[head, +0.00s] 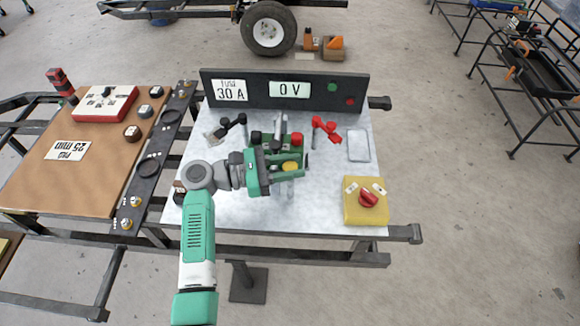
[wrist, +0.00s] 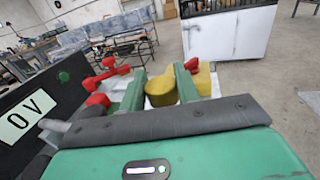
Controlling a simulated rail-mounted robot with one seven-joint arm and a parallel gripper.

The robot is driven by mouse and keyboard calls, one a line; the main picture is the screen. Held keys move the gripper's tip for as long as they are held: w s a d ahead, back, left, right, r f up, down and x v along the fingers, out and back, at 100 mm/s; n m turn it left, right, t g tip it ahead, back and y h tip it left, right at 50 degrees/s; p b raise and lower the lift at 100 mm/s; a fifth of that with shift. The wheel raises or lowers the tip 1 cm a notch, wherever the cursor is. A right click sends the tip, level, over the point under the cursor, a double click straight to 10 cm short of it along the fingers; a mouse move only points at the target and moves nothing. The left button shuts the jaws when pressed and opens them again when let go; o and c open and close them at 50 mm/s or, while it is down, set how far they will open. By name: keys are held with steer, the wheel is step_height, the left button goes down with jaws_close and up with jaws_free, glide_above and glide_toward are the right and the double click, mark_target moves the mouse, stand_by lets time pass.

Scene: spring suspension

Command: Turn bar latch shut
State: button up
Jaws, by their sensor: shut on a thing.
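My gripper (head: 287,170) is over the middle of the metal-topped table, above a green device (head: 297,140) with red and black knobs. In the wrist view my gripper (wrist: 160,92) has its two green fingers on either side of a round yellow knob (wrist: 160,88), with the jaws closed on it. The knob also shows in the head view (head: 291,167). I cannot make out a bar latch clearly; my gripper hides much of the device, and I cannot tell whether the knob belongs to the latch.
A black panel (head: 235,103) reading 30 A and 0 V stands at the back. A black clamp (head: 230,125) and a red clamp (head: 326,128) flank the device. A yellow box (head: 352,210) with a red knob sits front right. A wooden board (head: 40,185) lies left.

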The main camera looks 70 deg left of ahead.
stand_by(0.3)
steer(key=o, duration=1)
steer(key=shift+c, duration=0.2)
steer(key=p+v, duration=0.2)
steer(key=v, duration=0.5)
steer(key=shift+s, duration=0.4)
